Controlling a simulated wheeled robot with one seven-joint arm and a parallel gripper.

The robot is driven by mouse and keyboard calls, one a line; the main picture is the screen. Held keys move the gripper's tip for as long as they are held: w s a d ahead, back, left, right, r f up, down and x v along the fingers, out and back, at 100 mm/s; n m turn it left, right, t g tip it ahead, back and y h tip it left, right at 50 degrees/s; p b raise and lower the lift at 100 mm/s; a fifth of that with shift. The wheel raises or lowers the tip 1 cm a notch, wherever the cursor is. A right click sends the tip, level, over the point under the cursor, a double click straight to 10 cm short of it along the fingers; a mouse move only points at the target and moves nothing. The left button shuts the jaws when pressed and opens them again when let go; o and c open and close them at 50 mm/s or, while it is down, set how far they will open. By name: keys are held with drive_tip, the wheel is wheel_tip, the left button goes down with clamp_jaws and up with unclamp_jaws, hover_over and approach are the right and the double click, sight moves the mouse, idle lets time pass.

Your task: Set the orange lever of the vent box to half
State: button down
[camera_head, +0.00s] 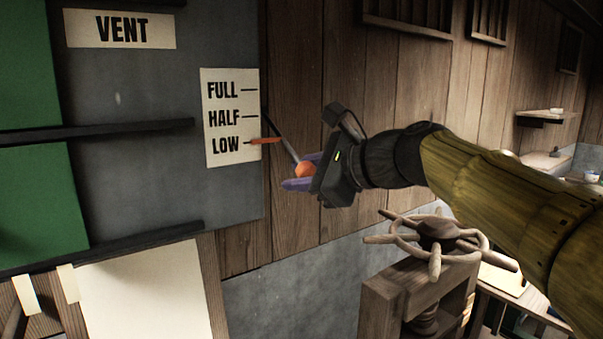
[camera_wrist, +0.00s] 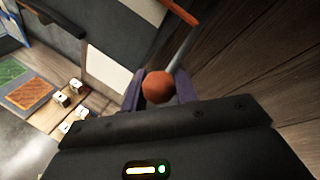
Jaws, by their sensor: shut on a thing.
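The vent box (camera_head: 155,170) is a dark grey panel on the wood wall, with a "VENT" label. A white scale card (camera_head: 226,133) on it reads FULL, HALF and LOW from top to bottom. The orange pointer (camera_head: 265,141) of the lever is at the LOW line. A grey rod slants from near the pointer down to an orange knob (camera_head: 305,169). My gripper (camera_head: 302,178) is shut on the knob, right of the card. In the wrist view the knob (camera_wrist: 157,87) sits between the purple fingers.
A wooden stand with a spoked handwheel (camera_head: 436,232) is below my arm. Green panels (camera_head: 35,130) and dark rails are at the left, with a pale blank sheet (camera_head: 145,295) below. Shelves (camera_head: 546,118) are at the far right.

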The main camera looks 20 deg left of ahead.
drive_tip(key=shift+r, duration=0.2)
drive_tip(key=shift+d+r+p, duration=0.1)
drive_tip(key=shift+r+p, duration=0.2)
drive_tip(key=shift+r, duration=0.05)
drive_tip(key=r+p, duration=0.1)
drive_tip(key=r, duration=0.1)
drive_tip(key=s+d+r+p, duration=0.1)
drive_tip(key=r+p, duration=0.1)
drive_tip(key=r, duration=0.1)
drive_tip(key=shift+s+d+r+p, duration=0.15)
drive_tip(key=shift+s+r+p, duration=0.1)
drive_tip(key=shift+r+p, duration=0.15)
drive_tip(key=shift+d+r+p, duration=0.1)
drive_tip(key=shift+r+p, duration=0.4)
drive_tip(key=shift+r, duration=0.25)
drive_tip(key=c, duration=1.1)
unclamp_jaws()
drive_tip(key=shift+s, duration=0.3)
drive_tip(key=shift+f, duration=0.15)
